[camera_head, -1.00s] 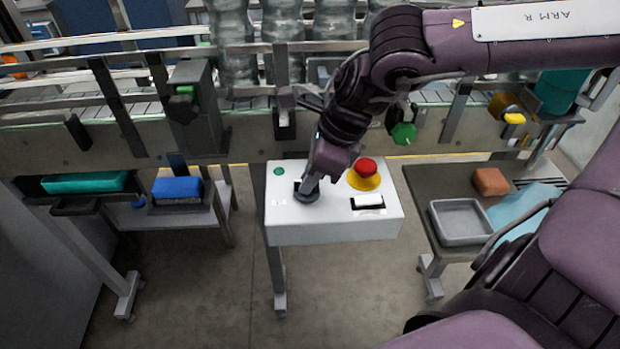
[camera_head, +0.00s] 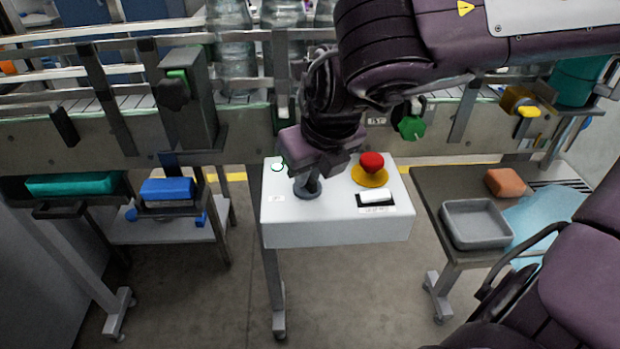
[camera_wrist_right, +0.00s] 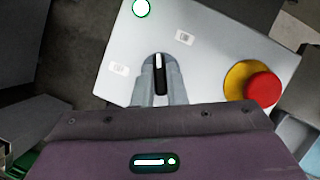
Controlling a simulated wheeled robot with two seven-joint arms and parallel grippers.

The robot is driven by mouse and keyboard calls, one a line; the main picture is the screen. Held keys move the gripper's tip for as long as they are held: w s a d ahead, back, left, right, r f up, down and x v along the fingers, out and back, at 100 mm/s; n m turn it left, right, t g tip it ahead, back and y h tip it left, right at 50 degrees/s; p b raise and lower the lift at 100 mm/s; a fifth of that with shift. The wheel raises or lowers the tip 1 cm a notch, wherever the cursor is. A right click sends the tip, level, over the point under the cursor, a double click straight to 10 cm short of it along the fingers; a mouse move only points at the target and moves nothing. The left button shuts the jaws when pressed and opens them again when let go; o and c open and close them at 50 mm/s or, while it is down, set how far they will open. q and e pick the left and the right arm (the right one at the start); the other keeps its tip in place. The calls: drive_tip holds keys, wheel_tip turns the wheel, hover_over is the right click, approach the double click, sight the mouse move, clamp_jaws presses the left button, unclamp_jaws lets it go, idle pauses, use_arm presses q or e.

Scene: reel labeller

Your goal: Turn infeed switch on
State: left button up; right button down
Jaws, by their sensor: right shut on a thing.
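The control box (camera_head: 335,232) is a white panel on a stand in the middle of the head view. Its dark round rotary switch (camera_head: 307,190) is under my right gripper (camera_head: 311,182), which points down at it. In the right wrist view the fingers (camera_wrist_right: 160,80) are closed around the switch's handle with its white line (camera_wrist_right: 158,62). The line runs nearly straight up that picture. A small round lamp (camera_head: 278,167) at the box's far left corner shows bright white with a green rim; it also glows in the right wrist view (camera_wrist_right: 141,8). My left gripper is not in view.
A red emergency button on a yellow base (camera_head: 371,164) and a white rocker (camera_head: 377,196) sit right of the switch. The conveyor (camera_head: 240,125) with bottles runs behind. A side table with a grey tray (camera_head: 476,224) stands to the right.

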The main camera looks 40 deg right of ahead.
drive_tip(key=m+h+b, duration=0.1)
drive_tip(key=m+b, duration=0.1)
drive_tip(key=m, duration=0.2)
drive_tip(key=shift+a+f, duration=0.1)
drive_tip(key=shift+h+b, duration=0.3)
drive_tip(key=shift+b, duration=0.05)
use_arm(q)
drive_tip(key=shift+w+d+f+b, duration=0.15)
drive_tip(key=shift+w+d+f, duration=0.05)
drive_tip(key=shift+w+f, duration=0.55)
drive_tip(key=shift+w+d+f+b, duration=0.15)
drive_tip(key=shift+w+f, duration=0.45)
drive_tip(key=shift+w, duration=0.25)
use_arm(e)
drive_tip(key=shift+m+g, duration=0.3)
drive_tip(key=shift+m, duration=0.5)
drive_tip(key=c, duration=1.5)
unclamp_jaws()
drive_tip(key=shift+o, duration=0.2)
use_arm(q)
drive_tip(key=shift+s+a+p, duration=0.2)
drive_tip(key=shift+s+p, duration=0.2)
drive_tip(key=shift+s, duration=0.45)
use_arm(e)
drive_tip(key=v, duration=0.8)
drive_tip(key=shift+a, duration=0.15)
